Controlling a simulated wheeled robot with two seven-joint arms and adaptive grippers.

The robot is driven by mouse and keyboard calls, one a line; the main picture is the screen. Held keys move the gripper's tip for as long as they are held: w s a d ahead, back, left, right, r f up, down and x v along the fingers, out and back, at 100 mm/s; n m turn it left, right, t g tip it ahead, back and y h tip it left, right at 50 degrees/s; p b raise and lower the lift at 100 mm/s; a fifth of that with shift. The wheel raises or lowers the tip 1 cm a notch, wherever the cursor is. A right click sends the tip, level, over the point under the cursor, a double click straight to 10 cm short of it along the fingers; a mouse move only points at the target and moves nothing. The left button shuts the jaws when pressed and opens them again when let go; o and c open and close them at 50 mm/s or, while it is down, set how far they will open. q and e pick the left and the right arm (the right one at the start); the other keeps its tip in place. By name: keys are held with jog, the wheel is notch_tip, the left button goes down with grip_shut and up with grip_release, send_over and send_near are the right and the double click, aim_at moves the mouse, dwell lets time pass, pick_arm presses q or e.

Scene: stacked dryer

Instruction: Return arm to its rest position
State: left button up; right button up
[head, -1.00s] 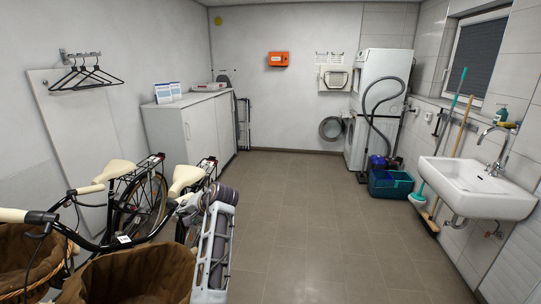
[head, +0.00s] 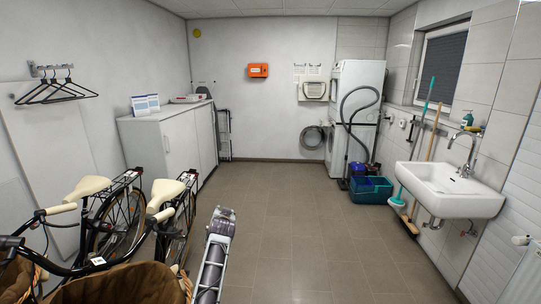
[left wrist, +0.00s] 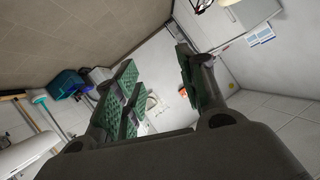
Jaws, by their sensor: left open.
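My left gripper (left wrist: 156,62) shows in the left wrist view with its two green-padded fingers spread apart. The space between them is empty, with the room visible, tilted, behind it. In the head view, a grey link of my arm rises from the bottom edge, left of centre, beside the bicycles; the left gripper's fingers cannot be made out there. My right gripper is in neither view.
Two bicycles with cream saddles (head: 88,188) and baskets (head: 118,285) stand close at the left. A white cabinet (head: 152,150) is behind them. A sink (head: 450,190) is on the right wall; the stacked dryer (head: 357,90) and teal crate (head: 371,190) stand at the back. The middle floor (head: 290,215) is clear.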

pick_arm(q)
jog(key=s+d+f+h, duration=0.2)
jog(key=d+f, duration=0.1)
jog(key=f, duration=0.8)
jog(key=s+d+f+h, duration=0.2)
jog(key=d+f, duration=0.1)
jog(key=f, duration=0.7)
jog(key=s+a+f+g, duration=0.1)
jog(key=s+f+g, duration=0.1)
jog(key=s+f, duration=0.85)
jog(key=s+a+f+g, duration=0.25)
jog(key=s+f, duration=0.55)
jog(key=f, duration=0.6)
jog(key=s+a+f+g, duration=0.25)
jog(key=s+f, duration=0.55)
jog(key=s, duration=0.5)
jog(key=s+a+f+g, duration=0.2)
jog(key=s+a+f, duration=0.2)
jog(key=s+f, duration=0.6)
jog(key=s+a+f+g, duration=0.1)
jog(key=s+a, duration=0.1)
jog(key=s, duration=1.3)
jog(key=s+a+f+g+y, duration=0.1)
jog(key=s+a+f+g, duration=0.1)
jog(key=s, duration=1.3)
jog(key=shift+a+f, duration=0.25)
jog(key=shift+a, duration=0.45)
jog(key=shift+c, duration=0.3)
